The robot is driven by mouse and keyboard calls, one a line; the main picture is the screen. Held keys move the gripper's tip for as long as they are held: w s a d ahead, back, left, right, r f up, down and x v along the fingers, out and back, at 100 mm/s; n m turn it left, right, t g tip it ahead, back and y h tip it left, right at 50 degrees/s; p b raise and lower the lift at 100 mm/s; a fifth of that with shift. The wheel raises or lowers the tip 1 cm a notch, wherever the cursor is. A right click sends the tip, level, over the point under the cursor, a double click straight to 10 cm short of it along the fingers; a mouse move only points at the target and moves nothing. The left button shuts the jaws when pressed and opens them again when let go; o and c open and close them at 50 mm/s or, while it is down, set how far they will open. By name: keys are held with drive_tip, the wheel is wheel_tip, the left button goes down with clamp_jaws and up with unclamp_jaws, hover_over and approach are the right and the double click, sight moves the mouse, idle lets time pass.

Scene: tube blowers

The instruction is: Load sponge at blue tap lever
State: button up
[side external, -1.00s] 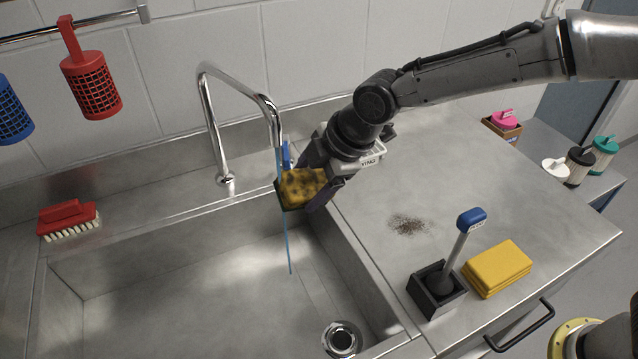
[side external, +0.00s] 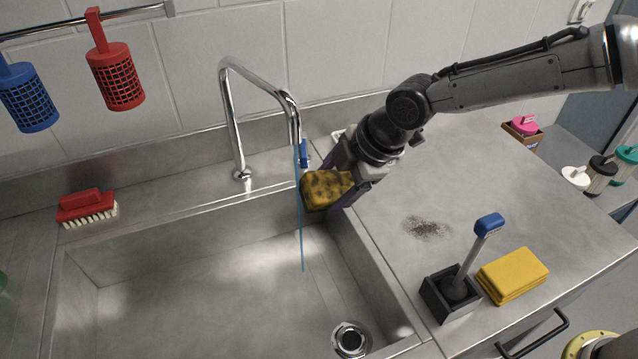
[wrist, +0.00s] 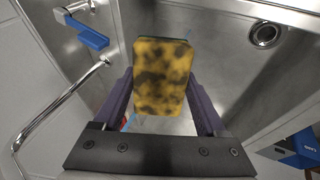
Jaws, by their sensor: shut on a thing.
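A yellow sponge with dark blotches and a green edge (side external: 326,190) is held by my gripper (side external: 347,192) over the right back part of the sink. In the wrist view the sponge (wrist: 163,76) sits between the two purple fingers of my gripper (wrist: 160,100). A thin blue water stream (side external: 300,225) falls from the tap (side external: 235,110), close to the sponge's left side.
The sink basin (side external: 200,300) is empty, with a drain (side external: 351,340). On the right counter are a dark stain (side external: 426,227), a plunger in a black holder (side external: 465,280) and stacked yellow sponges (side external: 513,274). A red brush (side external: 86,207) lies left; red (side external: 117,80) and blue (side external: 30,97) baskets hang behind.

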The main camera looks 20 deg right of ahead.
drive_tip(key=s+d, duration=0.3)
drive_tip(key=s, duration=0.2)
drive_tip(key=shift+d, duration=0.3)
idle(1.4)
drive_tip(key=s+d+r, duration=0.3)
drive_tip(key=s+r, duration=0.1)
idle(0.6)
drive_tip(key=shift+w, duration=0.1)
idle(0.6)
